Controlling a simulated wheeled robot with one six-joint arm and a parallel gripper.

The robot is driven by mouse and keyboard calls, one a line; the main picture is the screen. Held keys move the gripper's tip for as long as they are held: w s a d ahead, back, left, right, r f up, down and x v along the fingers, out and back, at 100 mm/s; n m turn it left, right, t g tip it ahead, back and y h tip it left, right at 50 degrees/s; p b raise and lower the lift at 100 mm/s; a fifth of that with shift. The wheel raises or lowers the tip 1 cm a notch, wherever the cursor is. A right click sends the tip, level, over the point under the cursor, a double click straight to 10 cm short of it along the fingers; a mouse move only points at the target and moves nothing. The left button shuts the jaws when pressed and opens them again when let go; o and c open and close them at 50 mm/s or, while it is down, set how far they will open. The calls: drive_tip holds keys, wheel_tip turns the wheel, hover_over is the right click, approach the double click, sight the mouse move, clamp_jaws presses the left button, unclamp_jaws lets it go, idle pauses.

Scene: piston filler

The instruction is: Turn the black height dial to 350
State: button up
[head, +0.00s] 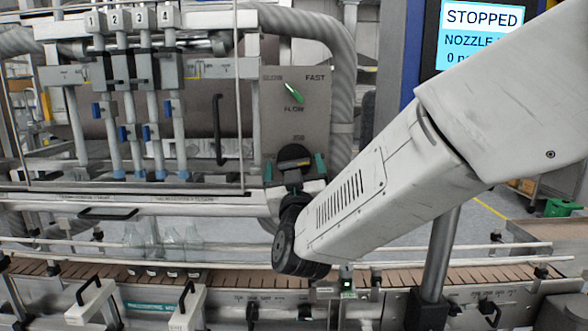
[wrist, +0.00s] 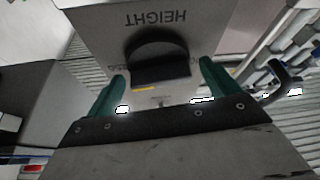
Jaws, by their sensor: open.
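The black height dial (head: 294,153) is on the lower part of the grey panel (head: 318,120), under a small number that looks like 350. In the wrist view the dial (wrist: 157,52) shows as a dark round knob with a raised bar, near an upside-down HEIGHT label. My gripper (head: 295,168) is at the dial from below, with its teal fingers spread. In the wrist view my gripper (wrist: 163,84) is open, one finger to each side of the dial, with gaps visible. A small yellow mark shows by the bar. The dial's exact reading is not legible.
A green-pointer dial (head: 293,92) marked SLOW, FAST and FLOW is above on the same panel. A screen (head: 482,32) reads STOPPED. Numbered nozzles (head: 135,90) are to the left. Clear bottles (head: 160,242) stand on the conveyor (head: 400,275) below, and a guard rail crosses behind my wrist.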

drive_tip(key=c, duration=0.9)
drive_tip(key=shift+d+n, duration=0.1)
drive_tip(key=shift+n, duration=0.3)
drive_tip(key=n+y, duration=0.2)
drive_tip(key=n, duration=0.2)
drive_tip(key=shift+g+y, duration=0.3)
drive_tip(key=n+y, duration=0.1)
drive_tip(key=n, duration=0.1)
drive_tip(key=n+g, duration=0.1)
drive_tip(key=n, duration=0.2)
drive_tip(key=shift+d+r+y, duration=0.15)
drive_tip(key=shift+y, duration=0.25)
drive_tip(key=n+g, duration=0.1)
drive_tip(key=n, duration=0.2)
drive_tip(key=n+g+y, duration=0.1)
drive_tip(key=n+g, duration=0.1)
drive_tip(key=n, duration=0.2)
drive_tip(key=shift+r, duration=0.15)
drive_tip(key=shift+n, duration=0.4)
